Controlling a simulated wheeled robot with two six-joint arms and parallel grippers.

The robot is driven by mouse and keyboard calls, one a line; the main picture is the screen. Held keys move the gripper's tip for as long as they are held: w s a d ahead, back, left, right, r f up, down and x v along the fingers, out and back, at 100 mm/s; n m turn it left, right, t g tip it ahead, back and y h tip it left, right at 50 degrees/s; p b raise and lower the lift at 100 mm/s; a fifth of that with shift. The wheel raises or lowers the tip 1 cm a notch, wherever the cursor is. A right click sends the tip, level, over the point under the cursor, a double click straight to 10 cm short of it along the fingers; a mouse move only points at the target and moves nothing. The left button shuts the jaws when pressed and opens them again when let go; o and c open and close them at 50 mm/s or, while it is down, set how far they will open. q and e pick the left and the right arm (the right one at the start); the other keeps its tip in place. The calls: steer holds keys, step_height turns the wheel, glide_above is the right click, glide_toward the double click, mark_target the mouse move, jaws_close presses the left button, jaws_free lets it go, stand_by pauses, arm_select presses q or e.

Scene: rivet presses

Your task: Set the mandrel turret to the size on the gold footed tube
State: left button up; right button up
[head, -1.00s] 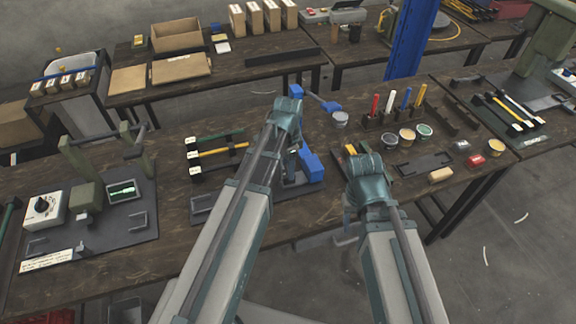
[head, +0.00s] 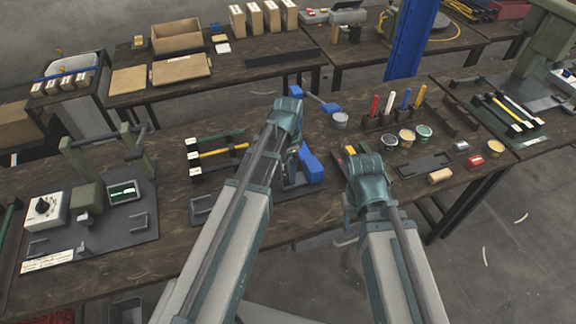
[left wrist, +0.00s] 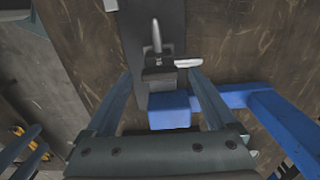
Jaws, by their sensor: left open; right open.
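What looks like the mandrel turret shows in the left wrist view as a dark hub (left wrist: 158,66), with one pale pin pointing away and another pointing right. My left gripper (left wrist: 160,82) is open, its fingers either side of the hub and a blue block (left wrist: 170,110); I see no contact. In the head view my left wrist hides most of this blue press (head: 312,166). A gold tube (head: 222,152) with dark end pieces lies in a rack to its left; the size on it is too small to read. My right gripper (head: 346,232) is mostly hidden below its wrist.
A dial box (head: 45,209) and a small screen (head: 124,191) stand at the left. Coloured pens (head: 390,103), several small pots (head: 407,137) and a sand-coloured block (head: 440,176) are on the right. Another tube rack (head: 507,115) lies further right. A blue post (head: 410,45) rises behind.

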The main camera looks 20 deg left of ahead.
arm_select(q)
step_height(320, 180, up, 13)
steer(key=p, duration=1.3)
steer(key=shift+r, duration=0.2)
steer(key=s+d+f+n+y+b, duration=0.1)
steer(key=s+d+f+n+b, duration=0.2)
steer(key=s+d+n, duration=0.4)
steer(key=s+d, duration=0.3)
steer(key=s, duration=0.4)
steer(key=shift+s+d+f+n, duration=0.15)
steer(key=shift+s+d+n, duration=0.15)
steer(key=shift+s+d, duration=0.1)
